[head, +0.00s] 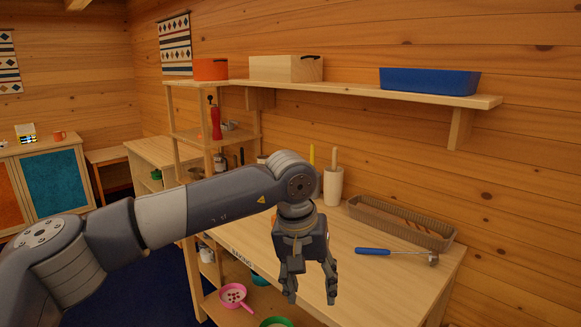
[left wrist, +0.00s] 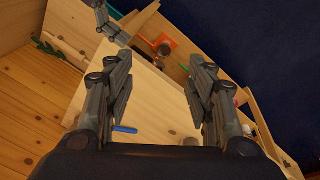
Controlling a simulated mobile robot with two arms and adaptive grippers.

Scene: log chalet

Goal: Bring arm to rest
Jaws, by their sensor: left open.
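My left arm comes in from the left across the head view. Its gripper (head: 308,292) points down in front of the wooden worktable (head: 365,272), with its fingers apart and nothing between them. In the left wrist view the two fingers of the left gripper (left wrist: 160,105) stand wide apart, with the bare wooden table top (left wrist: 155,98) beyond them. My right gripper does not clearly show in the head view. Part of a grey robot arm or gripper (left wrist: 108,22) shows at the top of the left wrist view; I cannot tell its finger state.
A wall shelf (head: 350,88) holds a blue bin (head: 430,81), a wooden box and an orange box. A pink pan (head: 234,295) sits on the lower shelf.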

